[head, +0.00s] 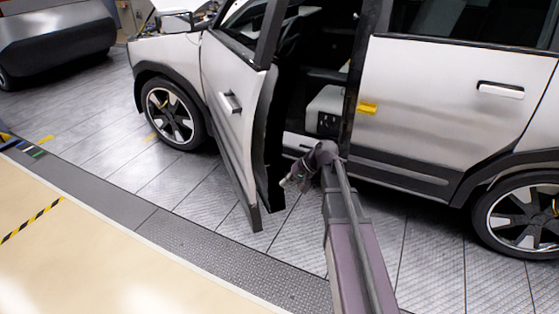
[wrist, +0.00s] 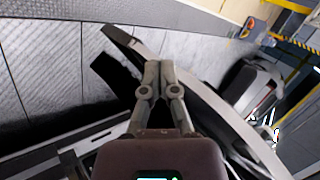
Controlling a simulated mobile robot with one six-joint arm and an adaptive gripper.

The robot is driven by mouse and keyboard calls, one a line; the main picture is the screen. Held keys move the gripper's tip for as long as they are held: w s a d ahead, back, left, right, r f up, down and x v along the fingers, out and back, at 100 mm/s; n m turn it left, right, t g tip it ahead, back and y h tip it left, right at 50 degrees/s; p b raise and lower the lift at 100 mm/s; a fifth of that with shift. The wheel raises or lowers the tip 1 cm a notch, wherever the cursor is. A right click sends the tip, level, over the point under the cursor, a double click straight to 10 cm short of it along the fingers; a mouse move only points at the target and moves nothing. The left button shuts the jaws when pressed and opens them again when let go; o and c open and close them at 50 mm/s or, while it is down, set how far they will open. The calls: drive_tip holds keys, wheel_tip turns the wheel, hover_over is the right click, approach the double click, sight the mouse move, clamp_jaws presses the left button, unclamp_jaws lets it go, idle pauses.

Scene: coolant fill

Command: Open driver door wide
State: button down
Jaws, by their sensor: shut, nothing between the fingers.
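The silver driver door (head: 222,125) stands partly open in the head view, swung out from the car body. Its outer handle (head: 230,102) is at mid-height. Its dark inner side (head: 268,140) faces the cabin opening. My gripper (head: 284,184) is shut and empty, low in the doorway, on the inner side of the door near its free edge. In the wrist view my gripper (wrist: 158,66) shows its fingertips together, and the door (wrist: 212,105) runs as a slanting band just beyond and right of them. I cannot tell whether the fingers touch the door.
The closed rear door (head: 450,100) is right of the opening, with a yellow tab (head: 367,108) at its front edge. The front wheel (head: 170,113) is left of the door. The tiled floor (head: 180,185) outside the door is clear. Another car (head: 55,40) stands far left.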

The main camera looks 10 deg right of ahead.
drive_tip(key=w+d+f+m+t+y+b, duration=0.1)
drive_tip(key=w+d+m+t+y+b, duration=0.1)
drive_tip(key=w+d+b, duration=0.5)
drive_tip(key=w+d+f+m+t+y+b, duration=0.1)
drive_tip(key=w+d+t+y+b, duration=0.4)
drive_tip(key=w, duration=0.7)
drive_tip(key=d+m+b, duration=0.1)
drive_tip(key=d+b, duration=0.1)
drive_tip(key=shift+w+f+b, duration=0.2)
drive_tip(key=shift+f+b, duration=0.15)
drive_tip(key=shift+b, duration=0.05)
drive_tip(key=s+a+x, duration=0.1)
drive_tip(key=s+x, duration=0.1)
drive_tip(key=x, duration=1)
drive_tip(key=shift+a, duration=0.6)
